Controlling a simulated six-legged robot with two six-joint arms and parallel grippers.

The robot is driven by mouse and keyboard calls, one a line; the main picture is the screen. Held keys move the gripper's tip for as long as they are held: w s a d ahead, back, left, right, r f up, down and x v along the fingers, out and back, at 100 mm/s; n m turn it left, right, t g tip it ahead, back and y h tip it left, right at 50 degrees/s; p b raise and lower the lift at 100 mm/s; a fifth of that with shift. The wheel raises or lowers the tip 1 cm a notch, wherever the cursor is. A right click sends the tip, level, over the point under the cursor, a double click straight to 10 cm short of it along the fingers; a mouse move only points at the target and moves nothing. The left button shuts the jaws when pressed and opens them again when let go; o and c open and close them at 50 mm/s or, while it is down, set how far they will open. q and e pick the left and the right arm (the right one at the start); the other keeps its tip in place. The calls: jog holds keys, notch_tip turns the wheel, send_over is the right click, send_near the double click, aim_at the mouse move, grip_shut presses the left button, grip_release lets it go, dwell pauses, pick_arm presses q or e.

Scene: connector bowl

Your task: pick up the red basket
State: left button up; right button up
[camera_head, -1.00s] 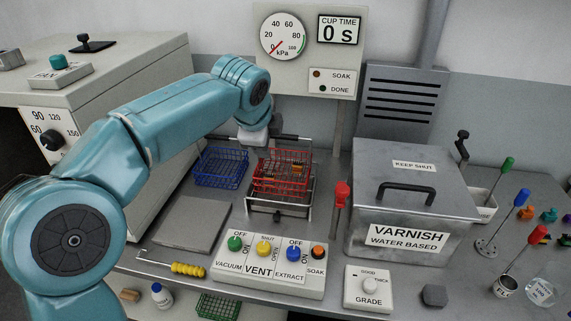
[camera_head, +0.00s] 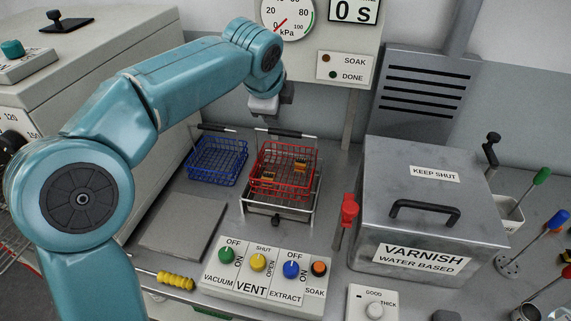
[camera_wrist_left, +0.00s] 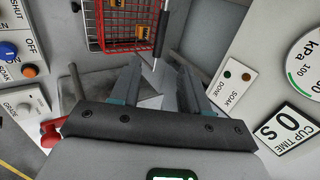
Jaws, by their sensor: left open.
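The red basket (camera_head: 283,170) is a wire basket with a dark-gripped handle (camera_head: 278,133) raised over its back side. It sits on a metal stand (camera_head: 276,207) and holds a few small brown-and-black parts. My left gripper (camera_head: 268,106) is above and behind the basket, just over the handle, and shows small at the end of the arm. In the left wrist view the gripper (camera_wrist_left: 160,88) has its two fingers apart, with the handle's dark grip (camera_wrist_left: 160,35) just ahead of the fingertips. The red basket (camera_wrist_left: 128,28) lies beyond, cut off at the top. My right gripper is not in view.
A blue wire basket (camera_head: 217,160) stands left of the red one. The varnish tank (camera_head: 420,215) with its lid is to the right, with a red-handled lever (camera_head: 348,212) beside it. A control panel (camera_head: 265,270) lies in front. A gauge panel (camera_head: 322,45) rises behind.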

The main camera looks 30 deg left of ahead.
pick_arm(q)
send_near(283, 132)
jog(key=x, duration=0.3)
jog(key=p+x, duration=0.1)
jog(key=x, duration=0.1)
jog(key=shift+d, duration=0.3)
jog(key=shift+w+f, duration=0.25)
jog(key=shift+f, duration=0.05)
jog(key=shift+w+a+f+p, duration=0.25)
jog(key=shift+w+f+p, duration=0.1)
jog(key=shift+f, duration=0.2)
jog(key=shift+w+a+f+p, duration=0.25)
jog(key=shift+f+p, duration=0.05)
jog(key=shift+f, duration=0.2)
jog(key=x, duration=0.2)
jog(key=shift+w+f, duration=0.25)
jog(key=shift+w, duration=0.05)
jog(key=shift+w+f, duration=0.1)
jog(key=shift+s+r, duration=0.2)
jog(key=shift+s, duration=0.1)
jog(key=shift+c, duration=0.4)
jog(key=c, duration=0.5)
jog(key=shift+w+f, duration=0.1)
grip_shut()
